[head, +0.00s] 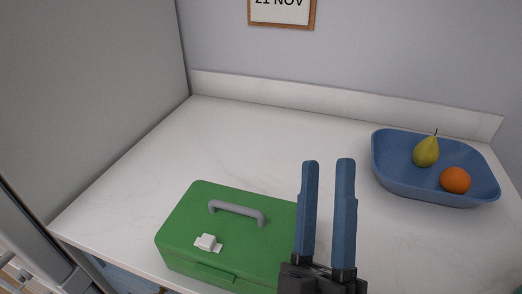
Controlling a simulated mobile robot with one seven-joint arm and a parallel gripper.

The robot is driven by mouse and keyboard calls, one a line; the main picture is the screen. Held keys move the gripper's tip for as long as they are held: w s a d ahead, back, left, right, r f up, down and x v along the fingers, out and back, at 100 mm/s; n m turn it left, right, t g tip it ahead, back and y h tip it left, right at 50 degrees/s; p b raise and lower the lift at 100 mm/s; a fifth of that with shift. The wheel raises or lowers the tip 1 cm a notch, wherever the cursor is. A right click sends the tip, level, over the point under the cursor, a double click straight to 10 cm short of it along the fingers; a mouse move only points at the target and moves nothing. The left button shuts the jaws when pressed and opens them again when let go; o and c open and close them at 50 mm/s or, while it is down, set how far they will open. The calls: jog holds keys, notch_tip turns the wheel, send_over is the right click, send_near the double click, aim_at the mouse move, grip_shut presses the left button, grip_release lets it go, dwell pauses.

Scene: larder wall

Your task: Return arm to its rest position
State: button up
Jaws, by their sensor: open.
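My gripper (328,168) shows in the head view at the lower middle right, with two blue fingers pointing up the picture. The fingers are apart, with nothing between them. It is in front of the right end of a green box (180,236) and hides part of it. No contact between gripper and box can be made out.
A blue tray (383,160) holding a pear (426,152) and an orange (455,180) stands on the white counter (240,140) at right. A grey panel (90,90) rises at left. A framed date sign (281,12) hangs on the wall. The counter's middle is clear.

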jog(key=a+r+m+y+p, duration=0.1)
jog(key=r+p, duration=0.4)
jog(key=r, duration=0.8)
jog(key=a+r+m+y+p, duration=0.1)
jog(key=a+r+m+p, duration=0.2)
jog(key=r, duration=1.1)
jog(key=a+r+m+t+p, duration=0.1)
jog(key=r+m+p, duration=0.4)
jog(key=r, duration=0.9)
jog(key=a+p, duration=0.1)
jog(key=p, duration=0.2)
jog(key=shift+w+a+y, duration=0.3)
jog(key=shift+w+y, duration=0.05)
jog(key=shift+y, duration=0.05)
